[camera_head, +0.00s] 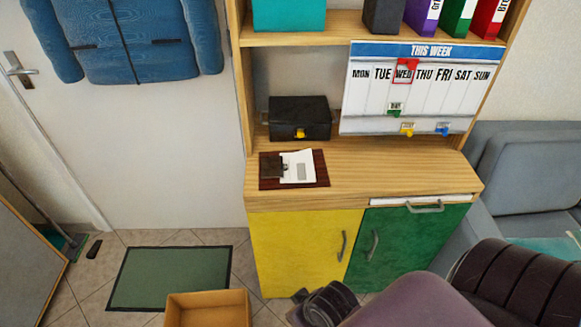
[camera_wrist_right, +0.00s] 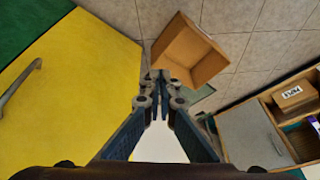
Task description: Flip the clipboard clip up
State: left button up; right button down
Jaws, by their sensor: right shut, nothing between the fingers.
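The clipboard (camera_head: 321,170) lies flat on the wooden counter of the shelf unit, a dark reddish-brown board with white paper (camera_head: 300,166) on it. Its dark clip (camera_head: 272,168) is at the board's left end, over the paper's edge; I cannot tell its exact angle. My right gripper (camera_head: 300,296) is low in front of the yellow cabinet door, well below the clipboard and apart from it. In the right wrist view the right gripper (camera_wrist_right: 160,77) is shut and empty. The clipboard is not in the wrist view. My left gripper is not in view.
A black box (camera_head: 300,118) with a yellow latch stands behind the clipboard. A weekly board (camera_head: 420,90) leans at the counter's back right. Yellow (camera_head: 300,245) and green (camera_head: 415,245) doors are below. An open cardboard box (camera_head: 208,310) stands on the floor. The counter's right front is clear.

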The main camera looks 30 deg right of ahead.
jog(key=w+r+m+t+y, duration=0.3)
jog(key=w+r+m+t, duration=0.6)
jog(key=w+r, duration=0.6)
jog(key=m+t+h, duration=0.4)
jog(key=m+h, duration=0.5)
jog(key=m, duration=0.5)
send_near(291, 174)
jog(key=d, duration=0.1)
jog(key=s+d+r, duration=0.2)
jog(key=shift+d, duration=0.3)
jog(key=shift+w+r, duration=0.1)
jog(key=shift+w+d+t, duration=0.15)
jog(key=shift+w+t, duration=0.15)
jog(key=shift+w, duration=0.3)
jog(key=p+x, duration=0.1)
jog(key=x, duration=0.7)
jog(key=shift+w+d+p, duration=0.1)
jog(key=shift+w+p, duration=0.2)
jog(key=shift+w, duration=0.05)
jog(key=shift+w+a+p, duration=0.2)
jog(key=shift+w+a, duration=0.15)
jog(key=shift+a, duration=0.15)
jog(key=shift+w+a+p, duration=0.15)
jog(key=shift+w+a, duration=0.15)
jog(key=shift+a, duration=0.25)
jog(key=shift+w+a, duration=0.3)
jog(key=shift+a, duration=0.4)
